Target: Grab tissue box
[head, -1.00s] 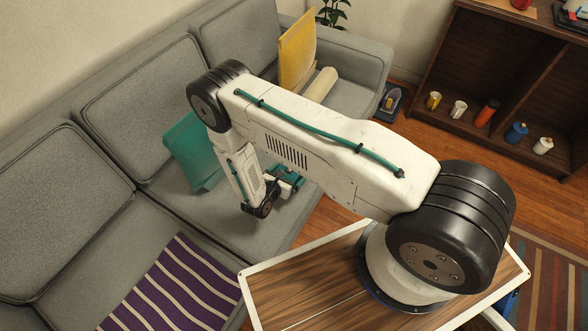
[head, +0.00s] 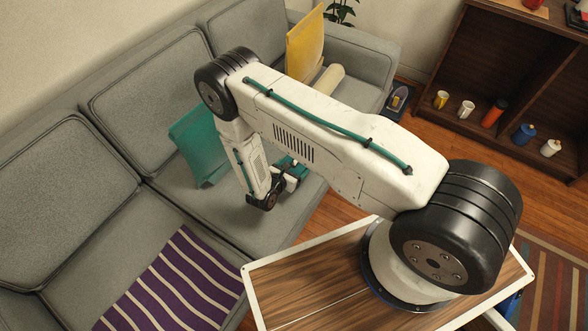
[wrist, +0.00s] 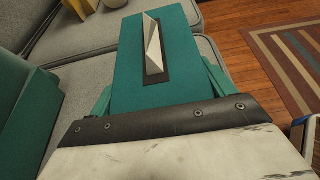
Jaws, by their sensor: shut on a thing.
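The tissue box (wrist: 150,68) is teal with a dark slot and a white tissue sticking up. In the wrist view it sits between the two teal fingers of my gripper (wrist: 157,88), which is shut on it. In the head view my gripper (head: 287,180) is low over the front of the grey sofa seat, partly hidden by my own arm. Only a bit of teal shows there, and I cannot tell box from finger. Whether the box touches the seat is also unclear.
A teal cushion (head: 200,143) leans on the sofa (head: 95,235) close left of my gripper. A striped purple blanket (head: 175,285) covers the near seat. A shelf (head: 450,95) with several mugs stands right.

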